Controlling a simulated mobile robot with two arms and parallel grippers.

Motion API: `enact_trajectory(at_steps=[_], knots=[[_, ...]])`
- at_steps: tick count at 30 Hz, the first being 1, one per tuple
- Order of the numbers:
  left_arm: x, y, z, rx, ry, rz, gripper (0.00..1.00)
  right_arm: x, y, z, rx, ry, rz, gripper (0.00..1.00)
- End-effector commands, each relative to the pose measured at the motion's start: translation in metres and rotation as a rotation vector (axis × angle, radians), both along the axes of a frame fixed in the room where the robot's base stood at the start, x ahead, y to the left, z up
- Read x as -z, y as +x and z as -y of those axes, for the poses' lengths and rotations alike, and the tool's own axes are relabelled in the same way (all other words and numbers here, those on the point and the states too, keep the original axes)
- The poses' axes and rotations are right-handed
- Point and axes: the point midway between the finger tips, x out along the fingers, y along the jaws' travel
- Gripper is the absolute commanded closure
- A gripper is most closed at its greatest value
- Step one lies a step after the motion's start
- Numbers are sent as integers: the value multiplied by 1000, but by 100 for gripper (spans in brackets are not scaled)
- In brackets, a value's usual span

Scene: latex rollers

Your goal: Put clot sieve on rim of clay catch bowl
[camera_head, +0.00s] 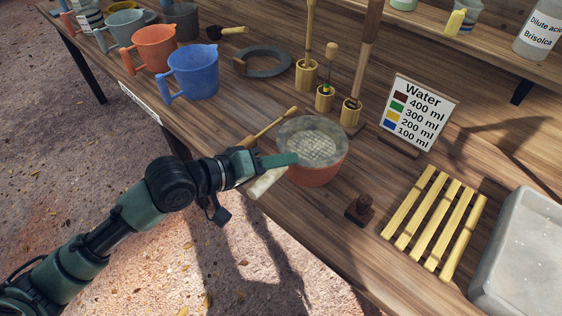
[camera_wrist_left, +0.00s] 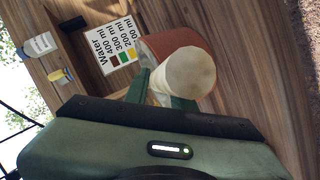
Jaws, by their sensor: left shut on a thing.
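The clay catch bowl (camera_head: 313,175) is reddish-brown and stands on the wooden bench. The clot sieve (camera_head: 318,147), a round grey rim with pale mesh, lies over the bowl's mouth and looks roughly level. I cannot tell whether it touches the bowl rim all round. My left gripper (camera_head: 272,168) is shut on the sieve's pale cylindrical handle (camera_head: 264,184) at the bowl's left side. In the left wrist view the handle's round end (camera_wrist_left: 189,74) sits between my green fingers and hides part of the bowl (camera_wrist_left: 165,43). My right gripper is not in view.
A blue jug (camera_head: 195,75) and an orange jug (camera_head: 155,48) stand at the back left. A brown stamp (camera_head: 361,208), yellow slatted rack (camera_head: 432,225) and grey tray (camera_head: 520,260) lie right.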

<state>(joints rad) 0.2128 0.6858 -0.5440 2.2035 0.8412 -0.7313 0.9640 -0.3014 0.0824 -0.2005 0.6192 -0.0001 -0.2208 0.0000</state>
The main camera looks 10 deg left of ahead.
Motion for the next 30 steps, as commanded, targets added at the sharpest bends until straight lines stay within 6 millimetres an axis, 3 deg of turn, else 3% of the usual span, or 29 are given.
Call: enact_trajectory(at_steps=[2,3,5,17,30], knots=[[1,0,0,0,1,-3,100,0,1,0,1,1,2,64],[2,-1,0,1,3,-5,70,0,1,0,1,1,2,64],[2,-1,0,1,3,-5,53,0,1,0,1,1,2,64],[-1,-3,-4,-1,3,-3,53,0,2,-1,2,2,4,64],[-29,-50,-64,0,9,-6,53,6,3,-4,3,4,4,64]])
